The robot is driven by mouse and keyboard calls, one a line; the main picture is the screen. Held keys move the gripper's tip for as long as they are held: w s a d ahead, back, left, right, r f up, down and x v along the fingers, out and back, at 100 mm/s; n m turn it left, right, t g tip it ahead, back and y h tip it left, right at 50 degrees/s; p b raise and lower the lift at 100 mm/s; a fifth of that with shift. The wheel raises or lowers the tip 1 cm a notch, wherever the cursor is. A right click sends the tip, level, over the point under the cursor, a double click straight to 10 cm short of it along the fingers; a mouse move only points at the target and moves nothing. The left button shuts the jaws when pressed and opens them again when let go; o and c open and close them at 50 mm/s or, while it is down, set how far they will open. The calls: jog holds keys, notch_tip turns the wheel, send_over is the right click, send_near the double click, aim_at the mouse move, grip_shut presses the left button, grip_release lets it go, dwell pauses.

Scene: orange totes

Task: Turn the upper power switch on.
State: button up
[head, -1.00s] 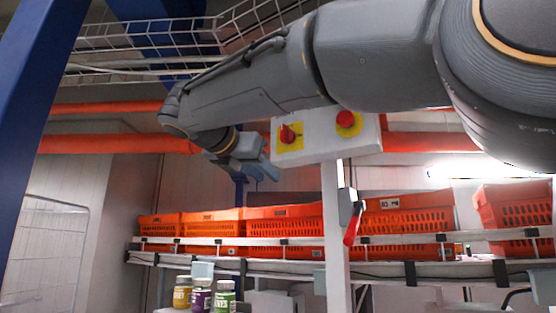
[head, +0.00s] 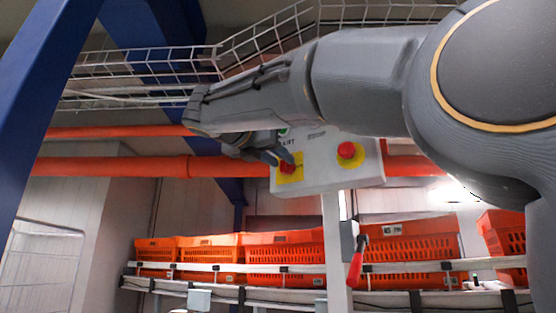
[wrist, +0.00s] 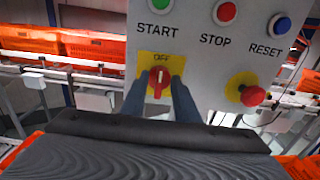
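The upper power switch is a red rotary knob on a yellow plate, on the white control box (head: 322,177). In the wrist view the knob (wrist: 159,82) has its grip upright, below the word OFF. My gripper (wrist: 158,90) is open, with one blue-grey finger on each side of the knob. Small gaps appear between knob and fingers; whether they touch it I cannot tell. In the head view my gripper (head: 272,153) is at the box's left end and partly covers the switch (head: 290,168).
A red mushroom button (wrist: 252,95) sits right of the switch. Green START (wrist: 165,4), red STOP (wrist: 225,12) and blue RESET (wrist: 280,25) buttons are above. A red-handled lever (head: 356,263) hangs on the post below. Orange totes (head: 284,252) line a shelf behind.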

jog(key=shift+c, duration=0.4)
grip_shut()
jog(key=shift+m, duration=0.3)
jog(key=m, duration=0.2)
jog(key=shift+d+f+m, duration=0.1)
jog(key=shift+m, duration=0.3)
jog(key=m+b, duration=0.1)
jog(key=m, duration=0.2)
jog(key=shift+f+m+b, duration=0.1)
jog(key=shift+m+b, duration=0.2)
jog(key=m+b, duration=0.2)
jog(key=m, duration=0.3)
jog(key=shift+d+f, duration=0.1)
jog(key=shift+d, duration=0.05)
jog(key=m+b, duration=0.2)
jog(key=m, duration=0.3)
jog(key=shift+s+f+m+b, duration=0.1)
jog(key=shift+m+b, duration=0.3)
